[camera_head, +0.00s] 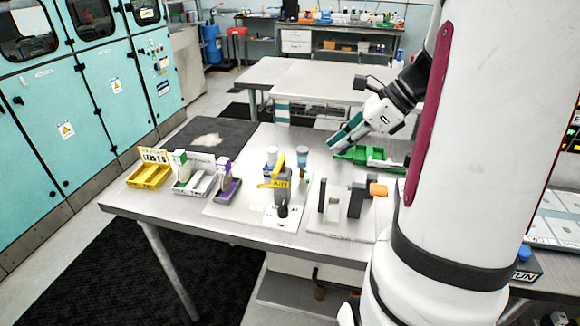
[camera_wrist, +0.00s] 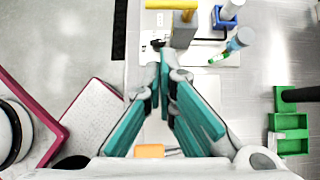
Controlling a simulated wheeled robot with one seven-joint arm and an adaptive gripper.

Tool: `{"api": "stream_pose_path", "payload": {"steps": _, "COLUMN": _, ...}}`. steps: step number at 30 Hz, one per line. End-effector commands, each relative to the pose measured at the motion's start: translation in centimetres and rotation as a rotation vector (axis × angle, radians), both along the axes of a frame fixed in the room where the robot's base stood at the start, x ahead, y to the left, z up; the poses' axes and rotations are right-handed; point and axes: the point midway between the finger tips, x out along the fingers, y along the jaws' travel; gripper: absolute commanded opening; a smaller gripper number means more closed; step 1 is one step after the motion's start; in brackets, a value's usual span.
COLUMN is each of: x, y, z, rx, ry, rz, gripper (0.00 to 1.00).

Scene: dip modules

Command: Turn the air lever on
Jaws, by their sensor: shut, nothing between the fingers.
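The module with a yellow lever (camera_head: 272,184) stands on a white plate near the middle of the table. It has a grey block (camera_head: 283,190) and an upright yellow part; I cannot read its label clearly. In the wrist view the yellow lever (camera_wrist: 172,4) lies at the top edge above the grey block (camera_wrist: 183,32). My gripper (camera_head: 336,140) has teal fingers and is shut and empty, in the air to the right of the module. The fingers also fill the middle of the wrist view (camera_wrist: 167,85), apart from the lever.
A grey clamp-like module with an orange handle (camera_head: 378,189) stands right of the lever module. Green trays (camera_head: 368,155) lie behind it. Yellow (camera_head: 150,173), grey-green and purple holders stand at the left. White-topped bottles (camera_head: 272,154) stand just behind the lever module.

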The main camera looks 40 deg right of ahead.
Motion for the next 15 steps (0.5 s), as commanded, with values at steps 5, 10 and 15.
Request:
{"api": "stream_pose_path", "payload": {"steps": 5, "x": 0.4, "y": 0.3, "z": -0.6, "rx": 0.000, "ry": 0.001, "rz": 0.002, "gripper": 0.00}}
{"api": "stream_pose_path", "payload": {"steps": 10, "x": 1.6, "y": 1.4, "z": -2.6, "rx": 0.002, "ry": 0.003, "rz": 0.005, "gripper": 0.00}}
{"api": "stream_pose_path", "payload": {"steps": 15, "x": 3.3, "y": 2.7, "z": -5.2, "rx": 0.002, "ry": 0.003, "rz": 0.005, "gripper": 0.00}}
